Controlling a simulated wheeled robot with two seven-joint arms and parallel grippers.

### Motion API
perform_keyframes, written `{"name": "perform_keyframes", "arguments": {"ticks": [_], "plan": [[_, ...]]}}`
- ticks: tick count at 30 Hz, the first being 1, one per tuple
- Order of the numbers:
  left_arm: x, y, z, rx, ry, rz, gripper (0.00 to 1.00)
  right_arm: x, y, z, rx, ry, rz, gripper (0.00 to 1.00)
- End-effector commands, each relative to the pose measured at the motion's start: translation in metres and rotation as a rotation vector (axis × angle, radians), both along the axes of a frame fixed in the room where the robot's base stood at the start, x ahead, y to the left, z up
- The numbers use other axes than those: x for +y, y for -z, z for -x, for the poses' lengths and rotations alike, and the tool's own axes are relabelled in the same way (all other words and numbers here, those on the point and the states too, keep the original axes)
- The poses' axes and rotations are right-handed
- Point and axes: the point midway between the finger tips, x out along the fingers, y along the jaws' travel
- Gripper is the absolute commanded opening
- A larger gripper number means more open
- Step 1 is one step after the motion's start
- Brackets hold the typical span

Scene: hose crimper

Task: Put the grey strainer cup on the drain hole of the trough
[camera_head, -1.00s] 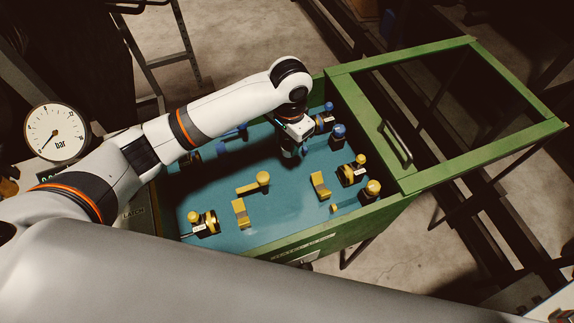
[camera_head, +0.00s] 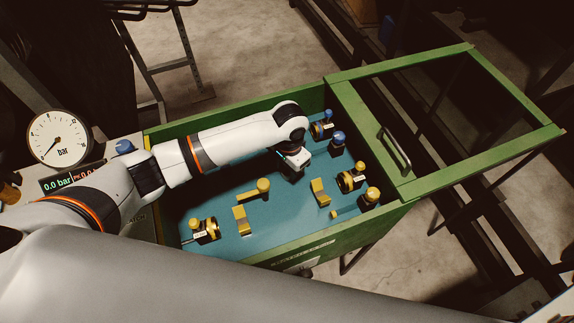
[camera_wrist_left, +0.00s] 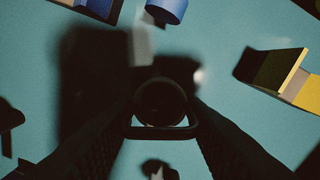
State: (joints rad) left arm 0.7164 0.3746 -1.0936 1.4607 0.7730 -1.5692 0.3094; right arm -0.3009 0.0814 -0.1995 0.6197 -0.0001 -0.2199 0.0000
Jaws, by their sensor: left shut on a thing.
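My left gripper (camera_head: 292,174) is low inside the green-walled trough (camera_head: 285,235), over its blue-green floor. In the left wrist view its two dark fingers (camera_wrist_left: 160,122) are shut on a dark round cup, the strainer cup (camera_wrist_left: 160,100), which shows almost black in shadow. Its grey colour does not show. A small dark shape (camera_wrist_left: 158,168) lies below the cup in that view; I cannot tell whether it is the drain hole. The drain hole is not clearly seen in the head view. My right gripper is not in view.
Yellow blocks (camera_head: 240,220), yellow-knobbed fittings (camera_head: 205,230) and blue-topped fittings (camera_head: 338,139) stand around the gripper. An open green-framed lid (camera_head: 445,180) with a handle is at the right. A pressure gauge (camera_head: 60,138) stands at the left.

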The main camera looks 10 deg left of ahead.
Motion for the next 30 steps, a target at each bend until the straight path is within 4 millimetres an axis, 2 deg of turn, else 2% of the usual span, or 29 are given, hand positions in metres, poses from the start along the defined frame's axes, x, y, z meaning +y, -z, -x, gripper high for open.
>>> {"name": "perform_keyframes", "arguments": {"ticks": [1, 5, 13, 17, 20, 30], "plan": [[0.000, 0.001, 0.000, 0.001, 0.000, 0.001, 0.41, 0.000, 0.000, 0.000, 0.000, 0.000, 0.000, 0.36], [0.000, 0.001, 0.000, 0.000, 0.000, 0.000, 0.61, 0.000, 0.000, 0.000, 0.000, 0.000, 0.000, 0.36], [0.000, 0.000, 0.000, 0.000, 0.000, 0.000, 0.61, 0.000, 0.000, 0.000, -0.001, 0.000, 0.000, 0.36], [0.000, -0.009, -0.001, -0.002, 0.000, 0.002, 0.61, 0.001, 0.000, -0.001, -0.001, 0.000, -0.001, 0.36], [-0.001, -0.025, -0.001, -0.005, 0.000, 0.002, 0.61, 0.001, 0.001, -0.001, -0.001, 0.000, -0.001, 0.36], [-0.003, -0.096, -0.001, -0.004, 0.001, 0.001, 0.61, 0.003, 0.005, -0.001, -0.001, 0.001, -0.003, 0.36]]}}
